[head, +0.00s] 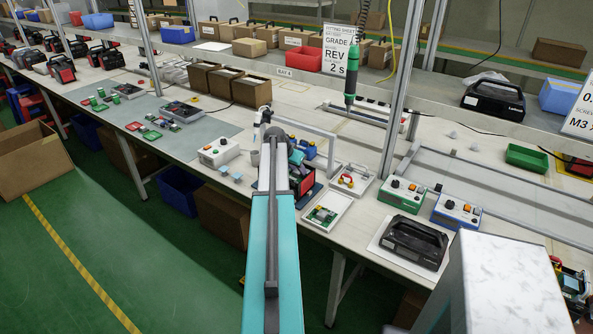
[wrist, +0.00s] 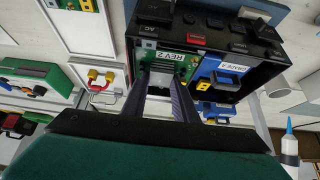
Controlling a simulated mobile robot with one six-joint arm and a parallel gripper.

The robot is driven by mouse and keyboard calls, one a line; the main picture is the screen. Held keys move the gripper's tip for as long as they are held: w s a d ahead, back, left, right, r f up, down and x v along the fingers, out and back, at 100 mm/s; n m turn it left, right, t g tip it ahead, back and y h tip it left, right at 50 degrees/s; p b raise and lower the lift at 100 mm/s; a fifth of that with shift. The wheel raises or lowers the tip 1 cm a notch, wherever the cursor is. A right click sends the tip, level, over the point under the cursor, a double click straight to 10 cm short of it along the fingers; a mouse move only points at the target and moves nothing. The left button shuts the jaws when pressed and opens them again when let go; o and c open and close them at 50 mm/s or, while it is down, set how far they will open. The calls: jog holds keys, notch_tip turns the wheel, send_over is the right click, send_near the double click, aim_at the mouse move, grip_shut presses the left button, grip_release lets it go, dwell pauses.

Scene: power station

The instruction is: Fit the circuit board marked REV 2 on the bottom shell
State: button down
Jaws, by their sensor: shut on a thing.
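The green circuit board marked REV 2 (wrist: 181,60) shows in the wrist view between my fingertips, at the near side of the black shell. My gripper (wrist: 163,80) is shut on it. The black bottom shell (wrist: 210,42) has a front panel with AC and LIGHT marks and a red button. A blue block labelled GRADE A (wrist: 229,76) sits beside the board, to its right. The board's lower edge is hidden, so I cannot tell whether it is seated. In the head view the shell (head: 306,184) shows partly behind my arm, and the board is hidden.
A white tray with a green board (head: 328,212) and a tray with a red and yellow cable (head: 350,180) lie right of the shell. A white control box (head: 218,152) stands left. A green screwdriver (head: 351,82) hangs behind. A white-bodied bottle (wrist: 289,150) stands at right in the wrist view.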

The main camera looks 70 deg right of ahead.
jog(key=shift+f, duration=0.15)
jog(key=c, duration=1.3)
grip_release()
jog(key=shift+c, duration=0.2)
jog(key=o, duration=0.4)
jog(key=shift+s, duration=0.15)
